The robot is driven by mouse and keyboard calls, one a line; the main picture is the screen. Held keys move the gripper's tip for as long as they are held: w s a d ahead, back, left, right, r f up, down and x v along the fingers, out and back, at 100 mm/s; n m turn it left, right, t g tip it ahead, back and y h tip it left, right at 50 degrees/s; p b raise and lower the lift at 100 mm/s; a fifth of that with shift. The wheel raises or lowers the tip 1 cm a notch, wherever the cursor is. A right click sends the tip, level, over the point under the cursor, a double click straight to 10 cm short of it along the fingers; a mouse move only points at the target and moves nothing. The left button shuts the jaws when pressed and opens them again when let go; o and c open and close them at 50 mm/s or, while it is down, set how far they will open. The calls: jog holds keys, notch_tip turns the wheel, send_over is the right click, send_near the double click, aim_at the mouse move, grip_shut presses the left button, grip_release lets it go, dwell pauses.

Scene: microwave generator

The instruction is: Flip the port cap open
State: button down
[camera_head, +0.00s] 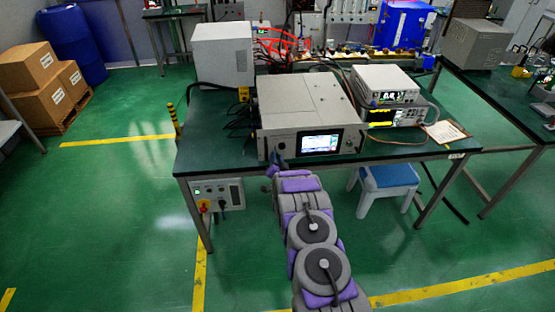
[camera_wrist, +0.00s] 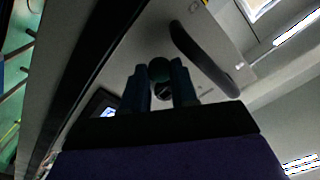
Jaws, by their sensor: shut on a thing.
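The microwave generator (camera_head: 300,97) is a grey-white box with a lit screen (camera_head: 320,142) on its front, standing on a green table. My gripper (camera_head: 276,162) is at the lower left of its front panel. In the wrist view my gripper (camera_wrist: 160,80) has its two blue-grey fingers against the panel. A small dark round piece, likely the port cap (camera_wrist: 160,68), sits between the fingertips, and they are shut on it. A round port (camera_wrist: 163,91) shows just below it between the fingers. The cap's hinge is too dark to make out.
A dark handle (camera_wrist: 204,60) stands out from the panel beside my fingers. Stacked instruments (camera_head: 386,92) and a clipboard (camera_head: 444,132) are to the right on the table. A white box (camera_head: 222,54) stands behind left. A blue-topped stool (camera_head: 388,177) is under the table.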

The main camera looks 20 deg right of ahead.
jog(key=shift+s+f+m, duration=0.1)
jog(key=shift+f+m, duration=0.1)
jog(key=shift+m, duration=0.2)
jog(key=c, duration=0.9)
grip_release()
jog(key=shift+r, duration=0.15)
jog(key=shift+o, duration=0.2)
